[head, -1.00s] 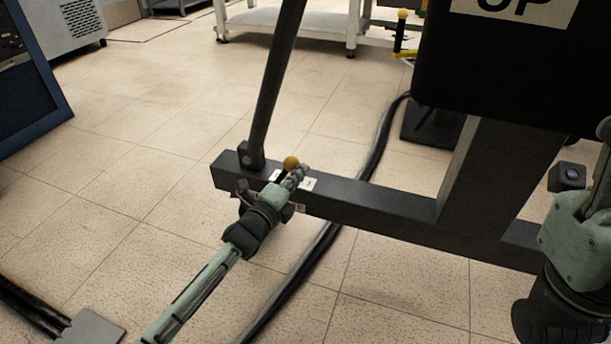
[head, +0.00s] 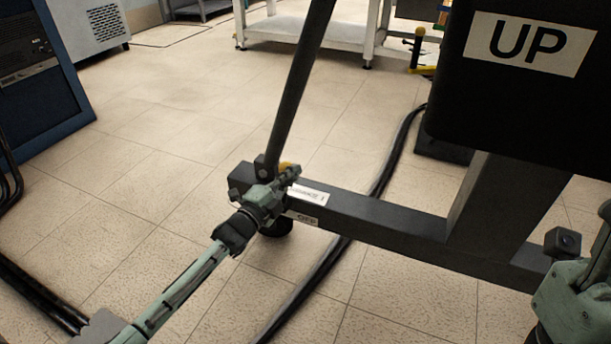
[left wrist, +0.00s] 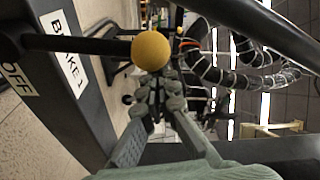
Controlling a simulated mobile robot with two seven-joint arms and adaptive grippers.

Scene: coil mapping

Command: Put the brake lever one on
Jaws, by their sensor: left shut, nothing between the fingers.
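The brake lever one has a yellow ball knob (left wrist: 151,51) on a dark rod (left wrist: 85,45) in the left wrist view. In the head view the knob (head: 286,166) is mostly hidden behind my left gripper (head: 291,174). A "BRAKE 1" label (left wrist: 64,55) and an "OFF" label (left wrist: 17,79) are on the dark frame beside the rod. My left gripper (left wrist: 152,93) is shut and empty, with its fingertips close to the knob; I cannot tell whether they touch. My right arm shows at the lower right of the head view, but its fingers do not.
The dark frame beam (head: 375,222) runs right to a thick upright beneath a black "UP" panel (head: 527,75). A slanted post (head: 298,85) rises near the knob. Cables (head: 322,272) cross the floor under the beam. Tiled floor (head: 150,185) is open to the left.

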